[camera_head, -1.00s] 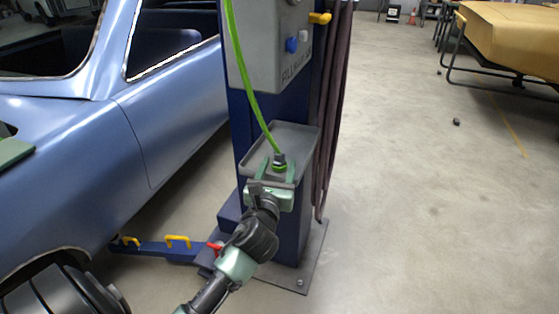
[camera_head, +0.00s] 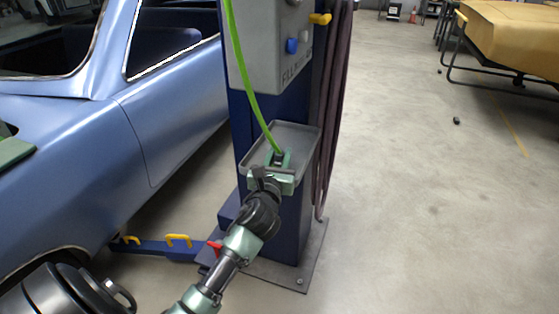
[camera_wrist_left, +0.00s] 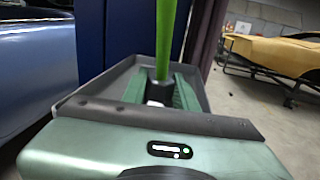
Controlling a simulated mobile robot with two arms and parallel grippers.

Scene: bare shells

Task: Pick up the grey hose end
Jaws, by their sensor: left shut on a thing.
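The grey hose end (camera_wrist_left: 157,95) is the dark fitting at the lower end of a bright green hose (camera_head: 246,88). It sits at the grey tray (camera_head: 308,141) on the blue post, and only a little of it shows. My left gripper (camera_head: 279,160) is at the tray, with its green fingers on either side of the hose end and shut on it. In the left wrist view the hose (camera_wrist_left: 166,40) rises straight up from between the fingers. The lower part of the hose end is hidden by the gripper.
The blue post (camera_head: 290,225) carries a grey panel (camera_head: 268,45) above the tray. Dark hoses (camera_head: 328,110) hang on its right side. A blue car (camera_head: 165,115) stands close on the left. The floor to the right is mostly clear, up to a yellow car body (camera_head: 510,40).

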